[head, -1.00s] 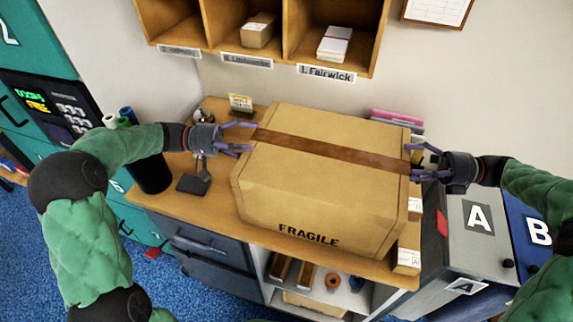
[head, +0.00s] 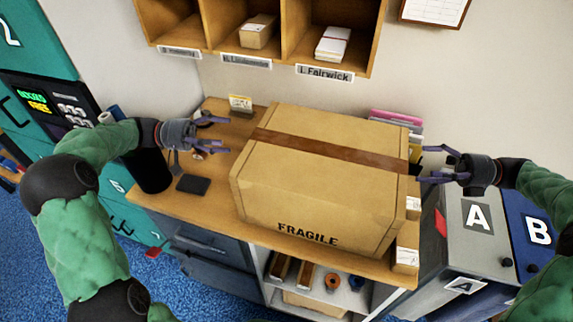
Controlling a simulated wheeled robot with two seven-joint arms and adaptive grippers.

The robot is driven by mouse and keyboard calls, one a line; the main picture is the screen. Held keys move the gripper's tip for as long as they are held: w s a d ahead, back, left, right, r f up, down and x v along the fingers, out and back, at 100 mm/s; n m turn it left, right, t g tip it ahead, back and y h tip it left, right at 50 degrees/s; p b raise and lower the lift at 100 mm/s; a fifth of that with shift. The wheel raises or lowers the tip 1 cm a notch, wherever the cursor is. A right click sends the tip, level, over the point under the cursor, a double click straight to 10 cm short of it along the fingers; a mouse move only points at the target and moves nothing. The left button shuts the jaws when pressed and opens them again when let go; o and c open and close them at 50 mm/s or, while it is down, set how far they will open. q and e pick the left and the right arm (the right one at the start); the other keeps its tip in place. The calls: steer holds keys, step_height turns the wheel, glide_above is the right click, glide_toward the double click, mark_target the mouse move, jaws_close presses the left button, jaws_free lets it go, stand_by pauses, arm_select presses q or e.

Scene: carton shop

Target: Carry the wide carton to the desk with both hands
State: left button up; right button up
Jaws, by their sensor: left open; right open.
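The wide carton (head: 320,178) is a large tan box with a brown tape strip and the word FRAGILE on its front. It rests on the wooden desk (head: 205,210), taking up the middle and right of the top. My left gripper (head: 224,136) is open and empty to the left of the carton, with a gap between its fingers and the carton's side. My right gripper (head: 426,164) is open and empty to the right of the carton, its fingertips close to the side but seemingly apart from it.
A dark pad (head: 193,185) and a black cylinder (head: 153,173) are at the desk's left. White labelled packets (head: 407,258) lie at the right edge. Pigeonholes (head: 285,30) hang above. Bins A (head: 478,216) and B (head: 538,230) stand right.

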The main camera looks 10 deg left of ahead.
steer(key=shift+w+d+f, duration=0.1)
steer(key=shift+d+f, duration=0.05)
steer(key=shift+d, duration=2.05)
